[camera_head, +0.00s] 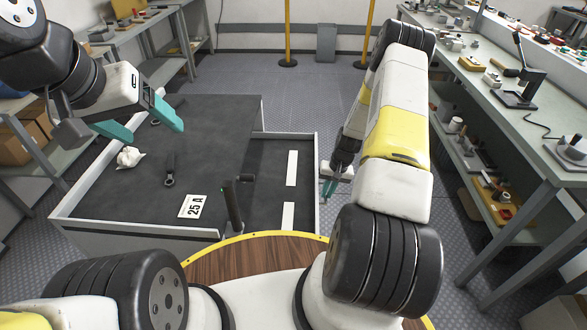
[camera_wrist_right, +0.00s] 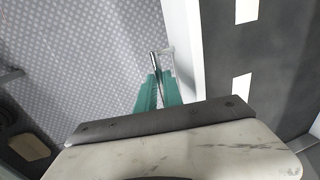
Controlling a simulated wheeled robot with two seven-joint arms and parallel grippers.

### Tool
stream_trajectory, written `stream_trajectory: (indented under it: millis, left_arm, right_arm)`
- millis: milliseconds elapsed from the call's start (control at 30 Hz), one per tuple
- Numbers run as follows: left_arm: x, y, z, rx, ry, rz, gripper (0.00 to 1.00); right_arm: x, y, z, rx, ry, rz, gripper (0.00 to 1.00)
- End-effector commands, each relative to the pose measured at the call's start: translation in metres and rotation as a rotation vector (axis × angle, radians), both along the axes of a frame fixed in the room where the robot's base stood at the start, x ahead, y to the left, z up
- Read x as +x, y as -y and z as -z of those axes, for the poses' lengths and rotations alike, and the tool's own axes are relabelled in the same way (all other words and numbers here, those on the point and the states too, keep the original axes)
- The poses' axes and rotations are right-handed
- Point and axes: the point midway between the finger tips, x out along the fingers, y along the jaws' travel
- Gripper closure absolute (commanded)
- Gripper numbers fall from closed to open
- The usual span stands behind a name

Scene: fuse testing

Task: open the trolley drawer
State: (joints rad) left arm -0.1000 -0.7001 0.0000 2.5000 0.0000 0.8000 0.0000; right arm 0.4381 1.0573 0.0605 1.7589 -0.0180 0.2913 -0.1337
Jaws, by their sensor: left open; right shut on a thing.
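The trolley (camera_head: 118,196) with a dark grey top stands left of centre in the head view. Its drawer (camera_head: 316,160) is out on the trolley's right side, showing a dark floor with two white strips. The drawer's pale wall (camera_wrist_right: 186,50) also shows in the right wrist view. My right gripper (camera_head: 329,186) is at the drawer's outer side. In the right wrist view its teal fingers (camera_wrist_right: 158,92) are shut on the metal drawer handle (camera_wrist_right: 154,62). My left gripper (camera_head: 147,122) is open and empty above the trolley's left part.
On the trolley top lie a crumpled white thing (camera_head: 130,157), a dark tool (camera_head: 170,170) and a "25 A" card (camera_head: 194,206). A dark upright post (camera_head: 233,206) stands near the drawer. A long workbench (camera_head: 500,110) runs along the right. Floor between drawer and workbench is clear.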

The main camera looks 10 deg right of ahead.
Motion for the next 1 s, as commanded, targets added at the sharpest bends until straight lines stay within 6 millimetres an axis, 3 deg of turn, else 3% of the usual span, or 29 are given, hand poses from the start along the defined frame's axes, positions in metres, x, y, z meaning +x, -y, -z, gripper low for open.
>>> stream_trajectory:
  millis: [33,200,400,567,600,633,1000]
  left_arm:
    - [0.000,0.000,0.000,0.000,0.000,0.000,0.27]
    - [0.000,0.000,0.000,0.000,0.000,0.000,0.27]
    - [0.000,0.000,0.000,0.000,0.000,0.000,0.27]
    - [0.000,0.000,0.000,0.000,0.000,0.000,0.27]
    - [0.000,0.000,0.000,0.000,0.000,0.000,0.27]
    - [0.000,0.000,0.000,0.000,0.000,0.000,0.27]
    - [0.000,0.000,0.000,0.000,0.000,0.000,0.27]
  right_arm:
    - [-0.005,0.014,0.000,0.001,-0.003,0.005,1.00]
    - [-0.014,0.047,0.000,0.001,-0.004,0.003,1.00]
    - [-0.019,0.067,0.000,0.002,-0.003,-0.001,1.00]
    - [-0.018,0.065,0.000,0.003,-0.003,-0.003,1.00]
    - [-0.018,0.065,0.000,0.003,-0.003,-0.003,0.81]
    - [-0.018,0.065,0.000,0.003,-0.003,-0.003,0.80]
    - [-0.018,0.067,-0.006,0.000,0.000,-0.001,0.80]
